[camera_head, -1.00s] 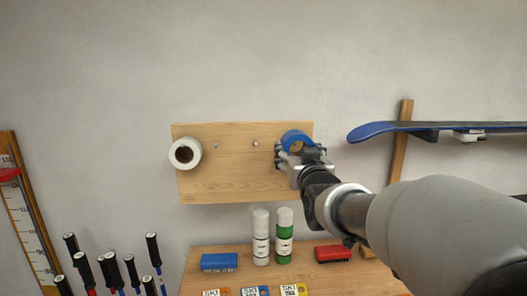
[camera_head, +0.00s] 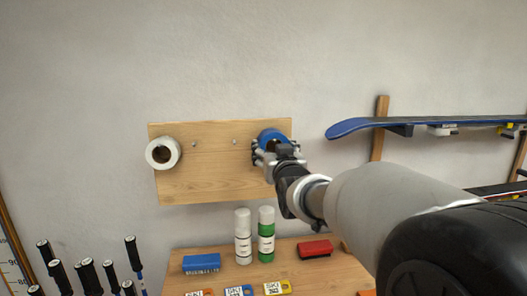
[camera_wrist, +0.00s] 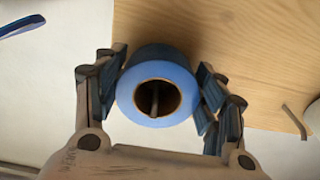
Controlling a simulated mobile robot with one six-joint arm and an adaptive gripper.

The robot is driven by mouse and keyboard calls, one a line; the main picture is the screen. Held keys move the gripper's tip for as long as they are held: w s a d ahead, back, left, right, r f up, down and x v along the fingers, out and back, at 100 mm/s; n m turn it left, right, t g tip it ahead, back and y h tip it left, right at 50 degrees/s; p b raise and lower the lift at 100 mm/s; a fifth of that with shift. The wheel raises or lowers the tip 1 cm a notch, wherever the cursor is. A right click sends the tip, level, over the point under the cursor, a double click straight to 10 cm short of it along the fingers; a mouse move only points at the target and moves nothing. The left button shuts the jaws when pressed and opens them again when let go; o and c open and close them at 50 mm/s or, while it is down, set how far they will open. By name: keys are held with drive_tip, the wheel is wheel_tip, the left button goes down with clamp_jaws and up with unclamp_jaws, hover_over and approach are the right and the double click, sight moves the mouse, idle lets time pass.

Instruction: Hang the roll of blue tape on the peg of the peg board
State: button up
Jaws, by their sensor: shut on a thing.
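The roll of blue tape (camera_head: 272,135) is at the right end of the wooden peg board (camera_head: 215,188). My gripper (camera_head: 271,148) is shut on it, with a finger on each side of the roll in the wrist view (camera_wrist: 158,95). The roll's open core faces the wrist camera. A thin dark bar, seemingly a peg (camera_wrist: 155,98), shows inside the core. I cannot tell how far the roll sits over it. Two bare pegs, one left (camera_head: 194,144) and one nearer the roll (camera_head: 234,142), stick out of the board.
A white roll (camera_head: 163,153) hangs at the board's left end. Below, a bench holds a white bottle (camera_head: 243,238), a green bottle (camera_head: 266,236), a blue block (camera_head: 202,263) and a red block (camera_head: 315,249). A blue ski (camera_head: 400,123) juts out at right.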

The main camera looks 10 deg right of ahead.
drive_tip(key=shift+r, duration=0.1)
drive_tip(key=o, duration=1)
drive_tip(key=shift+o, duration=0.5)
drive_tip(key=shift+o, duration=0.7)
drive_tip(key=s+b, duration=0.4)
drive_tip(key=s, duration=0.6)
drive_tip(key=shift+b, duration=0.3)
